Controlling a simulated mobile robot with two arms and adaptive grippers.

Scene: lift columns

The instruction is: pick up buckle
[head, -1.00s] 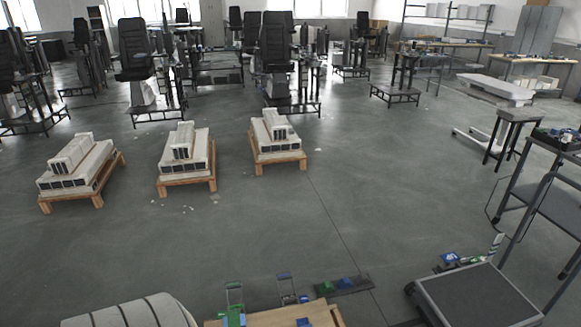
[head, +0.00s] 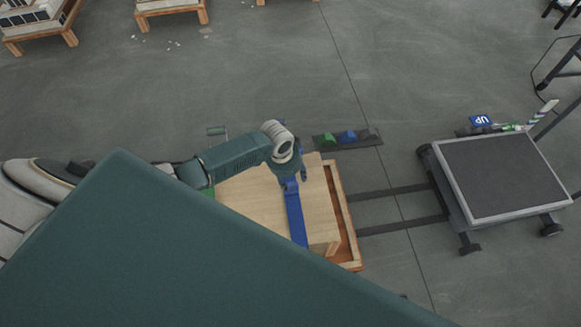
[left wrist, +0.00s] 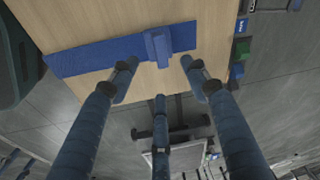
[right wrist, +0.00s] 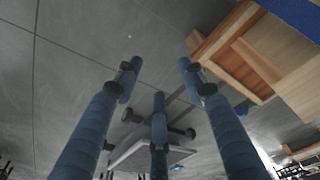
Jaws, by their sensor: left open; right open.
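A blue buckle (left wrist: 158,47) sits on a flat blue strap (left wrist: 110,56) that lies across the top of a wooden box (head: 238,195). In the head view the strap (head: 296,215) runs down the box and the buckle is largely hidden by my left gripper (head: 291,178). My left gripper is directly over the buckle. In the left wrist view its fingers (left wrist: 160,64) are spread, with the buckle just beyond the gap between the tips; no contact shows. My right gripper (right wrist: 158,70) is open and empty, with the box's corner (right wrist: 290,55) to its upper right.
The box stands in a wooden tray or pallet (head: 345,215). Behind it lies a dark strip with green and blue pieces (head: 348,138). A wheeled cart (head: 500,175) stands to the right.

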